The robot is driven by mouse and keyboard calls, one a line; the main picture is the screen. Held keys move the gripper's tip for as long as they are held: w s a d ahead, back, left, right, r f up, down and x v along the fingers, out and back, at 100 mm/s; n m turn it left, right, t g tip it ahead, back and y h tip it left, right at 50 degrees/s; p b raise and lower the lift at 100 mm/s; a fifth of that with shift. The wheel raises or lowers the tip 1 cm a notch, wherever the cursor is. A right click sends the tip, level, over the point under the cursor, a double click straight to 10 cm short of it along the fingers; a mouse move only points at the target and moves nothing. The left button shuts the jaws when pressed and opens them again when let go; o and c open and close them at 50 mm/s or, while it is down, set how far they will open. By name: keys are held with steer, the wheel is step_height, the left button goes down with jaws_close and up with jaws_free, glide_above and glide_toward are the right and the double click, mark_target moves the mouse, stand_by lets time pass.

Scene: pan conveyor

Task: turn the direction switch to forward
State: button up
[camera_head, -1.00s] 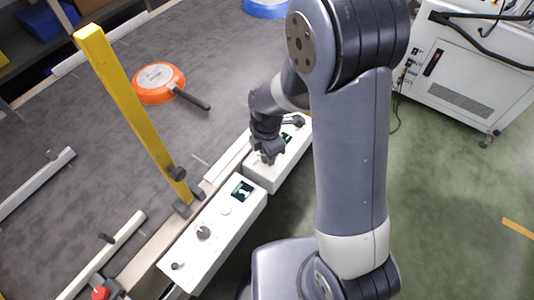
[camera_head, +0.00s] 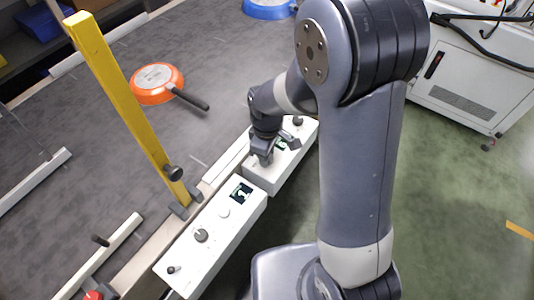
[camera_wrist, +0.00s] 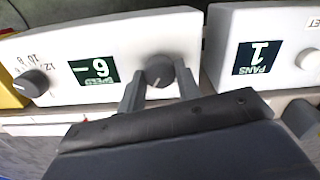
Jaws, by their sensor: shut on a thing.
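The direction switch, a dark round knob (camera_wrist: 160,71), sits on the white control box (camera_head: 262,176) beside a green SPEED display (camera_wrist: 94,70). In the wrist view the panel appears upside down, and the display shows a digit with a dash. My gripper (camera_wrist: 159,84) has its two fingers on either side of the knob, shut on it. In the head view my gripper (camera_head: 262,156) is down on the near end of this box and hides the knob. The pointer's exact direction is hard to tell.
A numbered dial (camera_wrist: 33,83) is on the same box. A second white box (camera_head: 218,238) with a PANS display (camera_wrist: 258,57) stands close by. A yellow post (camera_head: 125,100) rises at the belt's edge. An orange pan (camera_head: 157,83) lies on the grey belt (camera_head: 225,75).

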steer(key=shift+m, duration=1.1)
steer(key=o, duration=1)
steer(key=shift+r, duration=0.1)
step_height(320, 180, up, 11)
steer(key=shift+f, duration=0.15)
